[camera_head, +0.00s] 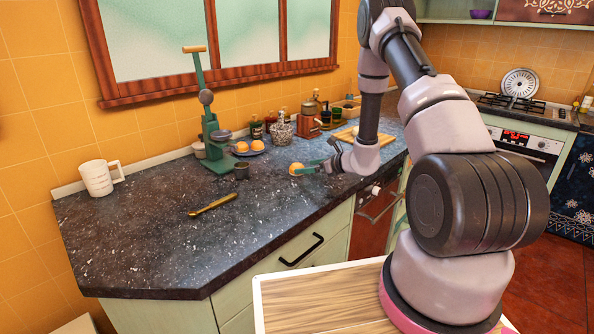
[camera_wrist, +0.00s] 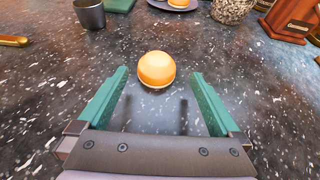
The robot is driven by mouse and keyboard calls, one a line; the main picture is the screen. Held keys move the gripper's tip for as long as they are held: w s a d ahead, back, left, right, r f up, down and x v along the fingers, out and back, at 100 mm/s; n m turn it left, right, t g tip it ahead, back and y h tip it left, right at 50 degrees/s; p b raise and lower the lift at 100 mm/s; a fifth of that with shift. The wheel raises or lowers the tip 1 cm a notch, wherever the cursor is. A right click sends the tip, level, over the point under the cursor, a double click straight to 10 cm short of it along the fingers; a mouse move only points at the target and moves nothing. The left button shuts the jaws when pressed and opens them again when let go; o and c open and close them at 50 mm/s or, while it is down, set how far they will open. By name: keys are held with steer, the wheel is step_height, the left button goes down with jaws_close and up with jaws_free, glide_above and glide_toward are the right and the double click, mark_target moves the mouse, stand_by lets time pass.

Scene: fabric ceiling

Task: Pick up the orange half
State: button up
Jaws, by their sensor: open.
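An orange half (camera_head: 296,168) lies on the dark speckled countertop (camera_head: 130,228). In the wrist view the orange half (camera_wrist: 156,70) sits just beyond my fingertips, near the middle between them. My gripper (camera_head: 310,169) is open, with its two green fingers low over the counter on either side of a clear gap. In the wrist view my gripper (camera_wrist: 158,80) holds nothing. In the head view the fingers are right beside the orange half; whether they touch it I cannot tell.
A plate (camera_head: 247,151) with more orange pieces stands behind, next to a green press (camera_head: 213,135). A dark metal cup (camera_wrist: 90,13) and a brass-coloured utensil (camera_head: 213,205) lie left. The front counter is clear.

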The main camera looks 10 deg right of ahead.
mark_target(300, 166)
steer(key=x, duration=0.4)
steer(key=shift+s+a+f, duration=0.1)
steer(key=shift+a+f, duration=0.05)
steer(key=shift+a, duration=0.05)
steer(key=c, duration=1.3)
